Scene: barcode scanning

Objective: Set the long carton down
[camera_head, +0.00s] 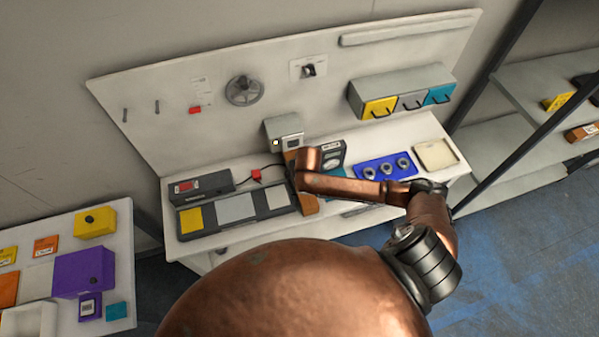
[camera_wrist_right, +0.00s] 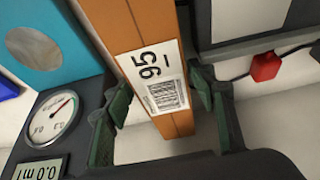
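The long carton is orange-brown. In the head view the long carton (camera_head: 308,206) shows in part at the middle of the bench, below a grey boxy device (camera_head: 284,132); my right arm hides much of it. In the right wrist view the carton (camera_wrist_right: 130,24) runs down between my fingers, with a white label (camera_wrist_right: 152,80) reading 95 and a barcode facing the camera. Whether the carton touches the bench I cannot tell. My left gripper is out of view.
A tray with yellow and grey panels (camera_head: 235,209) lies left of the carton, near a red cabled item (camera_head: 256,174). A dial gauge (camera_wrist_right: 52,117) is close by. A blue holder (camera_head: 385,168) and a cream tray (camera_head: 436,154) stand right. A side table (camera_head: 122,262) holds coloured boxes.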

